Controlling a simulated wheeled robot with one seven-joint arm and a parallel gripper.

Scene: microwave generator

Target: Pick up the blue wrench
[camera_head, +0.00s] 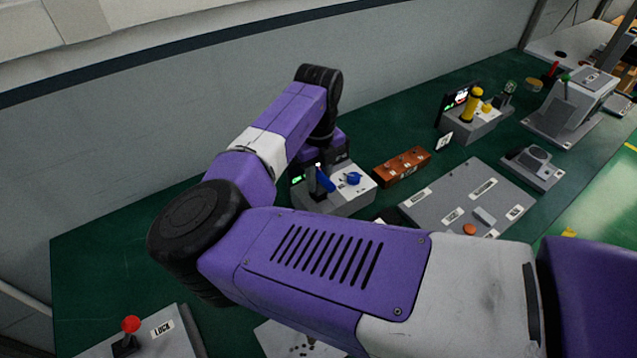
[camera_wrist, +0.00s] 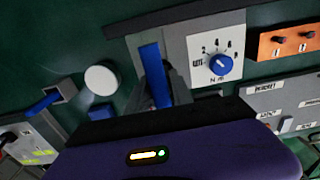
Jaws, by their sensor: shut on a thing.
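The blue wrench (camera_wrist: 152,72) shows in the wrist view as a flat blue bar standing out from between my fingers. In the head view the blue wrench (camera_head: 325,181) is a small tilted blue piece in front of a grey box with a blue dial. My gripper (camera_wrist: 164,88) is shut on the blue wrench. In the head view my gripper (camera_head: 314,168) is small and partly hidden under my purple wrist. The wrench's lower part is hidden by the fingers, and I cannot tell whether it touches the grey box.
The grey dial box (camera_head: 345,196) is close beside my gripper. A brown box (camera_head: 402,166) and a grey labelled panel (camera_head: 420,210) stand to its right. A red-knobbed lever (camera_head: 130,326) is at the lower left. The green table (camera_head: 105,260) is bare at left.

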